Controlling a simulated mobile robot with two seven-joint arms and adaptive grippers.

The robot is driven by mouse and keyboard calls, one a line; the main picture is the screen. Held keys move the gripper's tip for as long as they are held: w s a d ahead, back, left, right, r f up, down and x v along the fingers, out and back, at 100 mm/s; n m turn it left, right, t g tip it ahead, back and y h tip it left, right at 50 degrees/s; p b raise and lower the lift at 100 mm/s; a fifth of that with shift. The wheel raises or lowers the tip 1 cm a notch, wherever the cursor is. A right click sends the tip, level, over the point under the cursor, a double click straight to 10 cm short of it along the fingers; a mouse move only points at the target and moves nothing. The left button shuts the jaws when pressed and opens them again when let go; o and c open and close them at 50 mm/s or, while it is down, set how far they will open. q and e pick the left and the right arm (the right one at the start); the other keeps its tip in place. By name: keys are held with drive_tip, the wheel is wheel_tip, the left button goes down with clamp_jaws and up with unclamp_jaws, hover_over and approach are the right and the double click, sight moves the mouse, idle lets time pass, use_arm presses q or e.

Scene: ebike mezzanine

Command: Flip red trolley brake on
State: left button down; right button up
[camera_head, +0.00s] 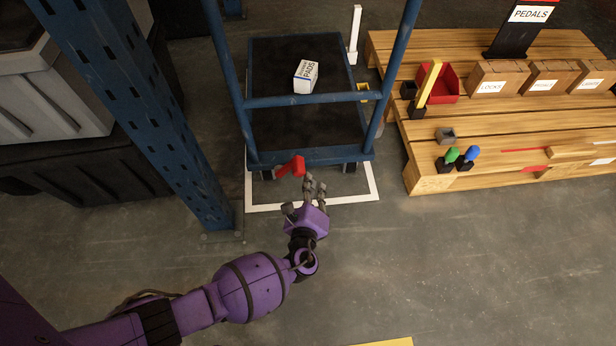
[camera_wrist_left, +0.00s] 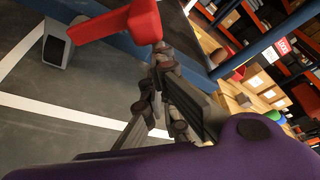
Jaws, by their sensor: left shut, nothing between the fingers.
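The red trolley brake (camera_head: 291,166) is a small red lever at the near end of the blue trolley (camera_head: 330,157), low by the floor. It also shows large at the top of the left wrist view (camera_wrist_left: 118,24), sticking out from the blue frame. My left gripper (camera_head: 315,186) is shut and empty, just right of and a little nearer than the brake. In the left wrist view its fingertips (camera_wrist_left: 160,50) come close beside the red lever; I cannot tell whether they touch. My right gripper is not in view.
A white box labelled pads (camera_head: 306,77) lies on the trolley deck. White floor tape (camera_head: 350,199) surrounds the trolley. A blue rack post (camera_head: 150,110) stands at left. A wooden pallet (camera_head: 430,180) with boxes and a red bin (camera_head: 444,85) is at right. The near floor is clear.

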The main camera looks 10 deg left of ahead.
use_arm(q)
drive_tip(key=shift+s+a+r+p, duration=0.3)
drive_tip(key=shift+a+r, duration=0.2)
drive_tip(key=shift+r, duration=0.25)
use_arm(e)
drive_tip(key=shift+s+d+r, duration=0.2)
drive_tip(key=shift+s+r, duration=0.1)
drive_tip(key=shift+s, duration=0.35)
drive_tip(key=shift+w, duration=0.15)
